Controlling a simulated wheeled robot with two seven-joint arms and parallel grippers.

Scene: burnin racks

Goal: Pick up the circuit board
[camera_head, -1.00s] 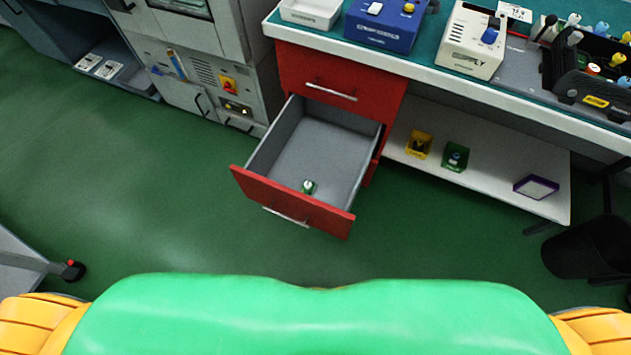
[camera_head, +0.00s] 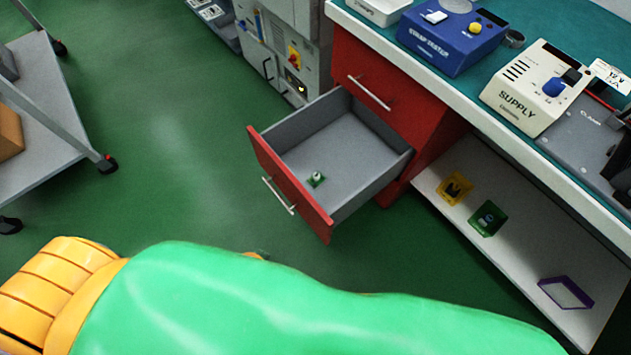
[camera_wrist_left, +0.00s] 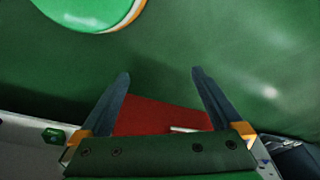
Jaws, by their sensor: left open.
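The circuit board (camera_head: 316,179) is a small green piece with a pale part on top. It lies on the grey floor of the open red drawer (camera_head: 290,185), near its front panel, in the head view. My left gripper (camera_wrist_left: 158,78) is open and empty in the left wrist view, its two dark fingers spread wide. A red panel with a pale handle (camera_wrist_left: 185,129) shows between and behind the fingers. I cannot make out the circuit board in the wrist view. The left gripper does not show in the head view, and my right gripper is in neither view.
The bench (camera_head: 455,95) above the drawer holds a blue tester (camera_head: 450,40) and a white supply box (camera_head: 535,88). A low shelf (camera_head: 520,235) right of the drawer carries yellow, green and purple containers. A grey cart (camera_head: 55,120) stands left; green floor between is clear.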

